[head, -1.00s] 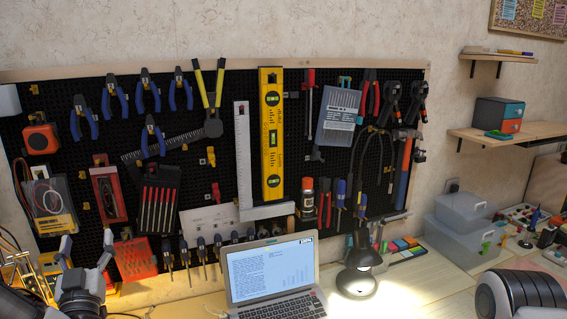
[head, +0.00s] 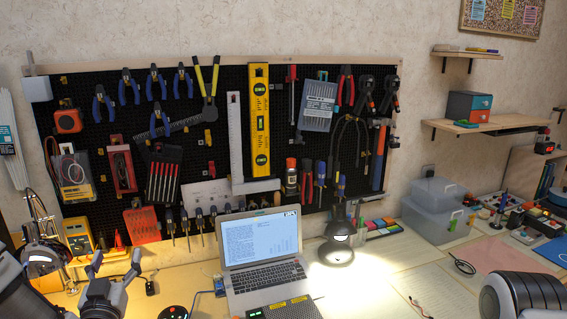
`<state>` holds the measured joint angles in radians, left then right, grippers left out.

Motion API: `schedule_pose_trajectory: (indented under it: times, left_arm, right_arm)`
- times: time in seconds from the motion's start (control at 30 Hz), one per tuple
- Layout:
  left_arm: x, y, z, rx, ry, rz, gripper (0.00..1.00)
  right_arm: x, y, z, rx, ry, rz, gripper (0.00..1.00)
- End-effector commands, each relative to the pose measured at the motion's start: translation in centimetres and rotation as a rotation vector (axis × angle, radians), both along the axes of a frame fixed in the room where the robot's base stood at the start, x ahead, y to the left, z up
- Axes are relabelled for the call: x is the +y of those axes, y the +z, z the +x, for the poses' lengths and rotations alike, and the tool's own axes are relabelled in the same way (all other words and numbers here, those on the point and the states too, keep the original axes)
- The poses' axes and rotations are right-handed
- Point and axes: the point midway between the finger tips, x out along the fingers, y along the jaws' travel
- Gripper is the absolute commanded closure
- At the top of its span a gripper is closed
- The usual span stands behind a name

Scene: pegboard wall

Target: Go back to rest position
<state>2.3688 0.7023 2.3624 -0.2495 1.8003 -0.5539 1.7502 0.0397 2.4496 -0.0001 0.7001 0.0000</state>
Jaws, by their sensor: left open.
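My left gripper (head: 116,258) is at the lower left of the head view, in front of the pegboard (head: 225,150). Its two grey fingers stand apart and point up, with nothing between them. It is in front of the desk's left part, near a red organizer (head: 142,225) on the board. My right gripper is not in view; only a ribbed dark part of my right arm shows at the lower right corner.
An open laptop (head: 262,250) and a lit black lamp (head: 338,240) stand on the desk (head: 385,280). Clear plastic boxes (head: 433,222) stand at right.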

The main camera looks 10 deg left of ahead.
Motion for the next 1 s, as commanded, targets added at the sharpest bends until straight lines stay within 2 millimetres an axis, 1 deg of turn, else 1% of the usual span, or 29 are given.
schedule_pose_trajectory:
  times: [0.17, 0.27, 0.37, 0.43, 0.47, 0.5, 0.57, 0.6, 0.67, 0.7, 0.8, 0.83, 0.9, 0.93, 1.0]
  left_arm:
    - [-3.0, -5.2, 0.6, 0.177, -0.096, -0.038, 0.28]
    - [-5.0, -8.9, 0.4, 0.306, -0.153, -0.07, 0.28]
    - [-7.4, -13.5, -0.5, 0.466, -0.212, -0.111, 0.28]
    - [-9.3, -17.6, -2.0, 0.611, -0.252, -0.149, 0.28]
    - [-10.2, -19.6, -3.0, 0.683, -0.27, -0.167, 0.28]
    - [-11.4, -22.3, -4.6, 0.789, -0.288, -0.195, 0.28]
    - [-13.3, -26.4, -7.9, 0.961, -0.309, -0.239, 0.28]
    - [-14.4, -28.9, -10.4, 1.078, -0.314, -0.267, 0.28]
    - [-15.8, -32.1, -14.5, 1.251, -0.309, -0.308, 0.28]
    - [-16.5, -33.8, -17.3, 1.358, -0.299, -0.331, 0.28]
    - [-17.6, -36.5, -23.4, 1.578, -0.258, -0.374, 0.28]
    - [-17.8, -36.9, -24.7, 1.625, -0.246, -0.383, 0.28]
    - [-18.1, -37.4, -27.0, 1.702, -0.221, -0.396, 0.28]
    - [-18.1, -37.6, -27.6, 1.722, -0.215, -0.398, 0.28]
    - [-18.2, -37.7, -28.2, 1.742, -0.207, -0.404, 0.28]
  right_arm:
    - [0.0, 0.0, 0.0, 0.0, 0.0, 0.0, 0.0]
    - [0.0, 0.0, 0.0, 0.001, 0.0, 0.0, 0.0]
    - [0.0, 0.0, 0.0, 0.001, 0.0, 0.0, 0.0]
    - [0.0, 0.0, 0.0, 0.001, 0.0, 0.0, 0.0]
    - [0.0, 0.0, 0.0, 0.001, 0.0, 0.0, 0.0]
    - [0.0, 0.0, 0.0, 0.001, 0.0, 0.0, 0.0]
    - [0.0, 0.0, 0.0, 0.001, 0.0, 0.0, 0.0]
    - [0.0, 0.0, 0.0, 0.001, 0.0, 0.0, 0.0]
    - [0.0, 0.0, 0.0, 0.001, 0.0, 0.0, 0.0]
    - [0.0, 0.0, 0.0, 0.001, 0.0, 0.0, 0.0]
    - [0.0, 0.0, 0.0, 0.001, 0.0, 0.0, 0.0]
    - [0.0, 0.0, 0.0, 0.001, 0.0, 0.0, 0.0]
    - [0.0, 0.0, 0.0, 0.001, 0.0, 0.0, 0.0]
    - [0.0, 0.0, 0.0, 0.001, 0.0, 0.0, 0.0]
    - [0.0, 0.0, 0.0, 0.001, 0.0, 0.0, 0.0]
